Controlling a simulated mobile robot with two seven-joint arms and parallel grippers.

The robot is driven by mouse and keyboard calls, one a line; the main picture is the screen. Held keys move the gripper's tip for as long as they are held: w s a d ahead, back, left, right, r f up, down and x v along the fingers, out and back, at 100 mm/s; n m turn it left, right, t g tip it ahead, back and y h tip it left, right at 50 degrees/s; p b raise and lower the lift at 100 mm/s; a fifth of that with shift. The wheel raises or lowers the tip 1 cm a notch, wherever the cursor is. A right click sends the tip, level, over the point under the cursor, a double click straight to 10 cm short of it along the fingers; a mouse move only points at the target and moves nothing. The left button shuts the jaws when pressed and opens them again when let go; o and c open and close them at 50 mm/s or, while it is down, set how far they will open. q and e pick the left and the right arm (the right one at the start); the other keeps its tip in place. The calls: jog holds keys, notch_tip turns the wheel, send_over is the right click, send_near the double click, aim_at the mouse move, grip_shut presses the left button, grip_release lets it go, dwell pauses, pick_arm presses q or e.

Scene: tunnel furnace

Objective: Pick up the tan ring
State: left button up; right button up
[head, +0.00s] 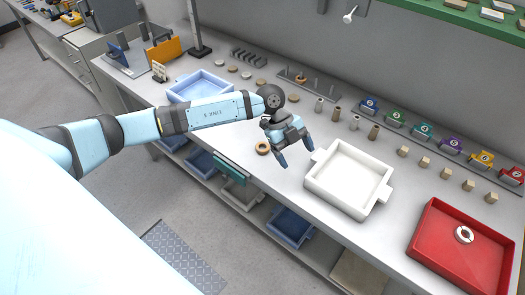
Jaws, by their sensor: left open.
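A tan ring (262,152) lies flat on the light grey bench top, near its front edge. My left gripper (296,157) is open and empty, its fingers pointing down. It is just to the right of the ring and apart from it; its height above the bench is hard to tell. Another tan ring (300,79) shows at the pegged board (291,75) farther back. My right gripper does not show.
A white tray (315,183) stands right of my left gripper. A red tray (428,240) with a silver ring (463,234) is at the far right. A blue tray (182,91) is behind my left forearm. Small posts and several coloured numbered holders line the back.

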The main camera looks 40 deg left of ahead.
pick_arm(q)
jog(key=w+a+r+n+y, duration=0.2)
jog(key=w+a+y, duration=0.1)
jog(key=a, duration=0.4)
jog(key=w+a+r+n+y, duration=0.1)
jog(key=w+a+r+y, duration=0.1)
jog(key=a+y, duration=0.35)
jog(key=h, duration=0.2)
send_over(262, 149)
jog(key=shift+n+t+y, duration=0.25)
jog(key=shift+n+t, duration=0.05)
jog(key=shift+t, duration=0.1)
jog(key=f, duration=0.7)
jog(key=shift+w+a+f, duration=0.2)
jog(key=shift+w, duration=0.05)
jog(key=shift+f, duration=0.6)
jog(key=f, duration=0.1)
jog(key=f+p, duration=0.1)
jog(key=f, duration=0.2)
jog(key=shift+s+d+f, duration=0.15)
jog(key=shift+s+d, duration=0.1)
jog(key=shift+s, duration=0.05)
jog(key=shift+f, duration=0.55)
jog(key=c, duration=1)
